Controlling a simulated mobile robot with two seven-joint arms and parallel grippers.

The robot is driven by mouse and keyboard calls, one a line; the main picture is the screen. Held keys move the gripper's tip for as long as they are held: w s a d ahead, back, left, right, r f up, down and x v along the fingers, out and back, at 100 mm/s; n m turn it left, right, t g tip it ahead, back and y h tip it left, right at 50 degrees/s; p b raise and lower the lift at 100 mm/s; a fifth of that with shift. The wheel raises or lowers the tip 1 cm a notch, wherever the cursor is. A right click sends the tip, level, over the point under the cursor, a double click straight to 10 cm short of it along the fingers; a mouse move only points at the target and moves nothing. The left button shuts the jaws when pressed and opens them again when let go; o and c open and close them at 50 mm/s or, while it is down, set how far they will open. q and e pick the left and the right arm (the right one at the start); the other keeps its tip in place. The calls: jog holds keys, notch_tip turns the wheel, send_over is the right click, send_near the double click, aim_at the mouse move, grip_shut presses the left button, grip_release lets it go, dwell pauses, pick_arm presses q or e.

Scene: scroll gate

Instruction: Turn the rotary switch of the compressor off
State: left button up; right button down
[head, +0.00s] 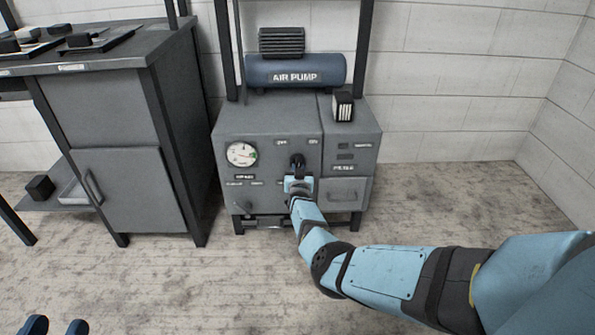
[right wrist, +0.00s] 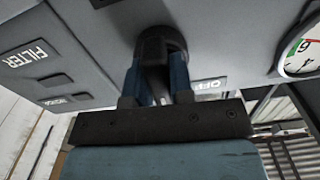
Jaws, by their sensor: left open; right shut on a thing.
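The compressor is a grey cabinet (head: 268,120) with a blue tank labelled AIR PUMP (head: 294,76) on top. Its black rotary switch (head: 297,160) is on the front panel. My right gripper (head: 298,175) is at the switch. In the right wrist view its two blue fingers (right wrist: 157,82) are shut on the dark switch (right wrist: 158,48), one on each side. An OFF label (right wrist: 206,85) shows beside the switch there. The fingers partly hide the knob, so its exact setting is hard to read. My left gripper (head: 52,325) is open and empty at the lower left corner, away from the compressor.
A round gauge (head: 241,154) is left of the switch, and a drawer (head: 345,192) is at the lower right of the panel. A grey workbench cabinet (head: 122,130) stands to the left. The floor (head: 440,215) to the right is clear.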

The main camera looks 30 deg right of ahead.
jog(key=n, duration=0.3)
jog(key=shift+d+r+n, duration=0.1)
jog(key=shift+d+n, duration=0.05)
jog(key=shift+n, duration=0.15)
jog(key=n, duration=0.3)
jog(key=shift+r+n, duration=0.1)
jog(key=shift+n, duration=0.3)
jog(key=shift+d, duration=0.1)
jog(key=c, duration=1)
grip_release()
jog(key=shift+s, duration=0.2)
